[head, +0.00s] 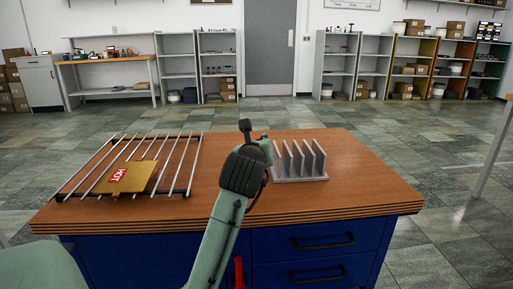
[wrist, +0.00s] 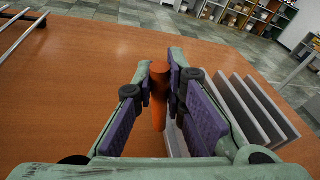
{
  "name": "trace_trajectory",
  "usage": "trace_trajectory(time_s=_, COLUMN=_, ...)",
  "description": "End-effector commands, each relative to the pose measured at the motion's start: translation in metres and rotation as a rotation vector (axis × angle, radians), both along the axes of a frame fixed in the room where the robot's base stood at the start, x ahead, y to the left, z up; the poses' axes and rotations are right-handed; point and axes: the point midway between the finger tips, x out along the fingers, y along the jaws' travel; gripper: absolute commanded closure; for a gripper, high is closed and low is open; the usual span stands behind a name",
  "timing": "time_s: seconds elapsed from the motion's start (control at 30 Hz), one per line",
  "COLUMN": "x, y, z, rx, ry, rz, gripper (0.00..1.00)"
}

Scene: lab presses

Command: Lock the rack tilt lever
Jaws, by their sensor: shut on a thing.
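The grey rack (head: 313,163) stands on the wooden bench, right of my arm, with several upright fins. In the wrist view the rack (wrist: 262,112) is just right of my gripper (wrist: 160,92). An orange lever with a rounded top (wrist: 158,71) stands between my two purple-padded fingers, beside the rack. My gripper is shut on this lever. The lever's lower end is partly hidden by the fingers, so I cannot tell how it meets the rack. In the head view my own wrist hides the lever.
A metal bar grate (head: 185,165) lies on the bench (head: 375,190) at the left, with a tan plate marked HOT (head: 140,176) on it. The bench top right of the rack is clear. Shelves (head: 340,65) stand far back against the wall.

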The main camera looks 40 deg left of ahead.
Motion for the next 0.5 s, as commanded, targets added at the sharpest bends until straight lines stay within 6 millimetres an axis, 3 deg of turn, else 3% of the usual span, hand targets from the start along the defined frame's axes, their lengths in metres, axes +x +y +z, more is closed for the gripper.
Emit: trace_trajectory(time_s=0.5, x=0.0026, y=-0.0021, z=0.0006, rx=0.024, ry=0.031, rz=-0.001, gripper=1.00)
